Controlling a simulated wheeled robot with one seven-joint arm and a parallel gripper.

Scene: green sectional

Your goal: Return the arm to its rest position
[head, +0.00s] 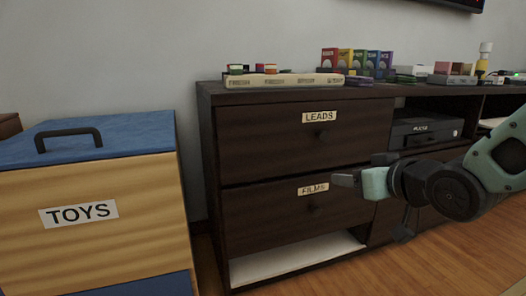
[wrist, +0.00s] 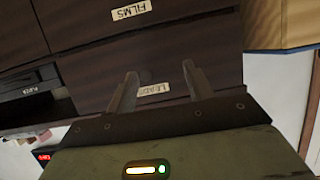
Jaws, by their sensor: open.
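My gripper (head: 345,182) is at the end of my arm, which reaches in from the right in the head view. It is in front of the dark cabinet's drawer labelled FILMS (head: 262,208). In the wrist view my gripper (wrist: 160,72) shows two fingers spread apart with nothing between them. The drawer labelled LEADS (head: 262,138) is above the FILMS drawer. Both drawers look shut. The wrist view is upside down and shows the FILMS label (wrist: 131,10) and the LEADS label (wrist: 153,89). I cannot tell the gap between my fingers and the drawer fronts.
A TOYS chest (head: 110,235) with a blue lid stands at the left. On the cabinet top are a long book (head: 285,80), several coloured boxes (head: 357,62) and small items. A black player (head: 425,131) sits in a cabinet bay. Wooden floor (head: 440,265) is clear at lower right.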

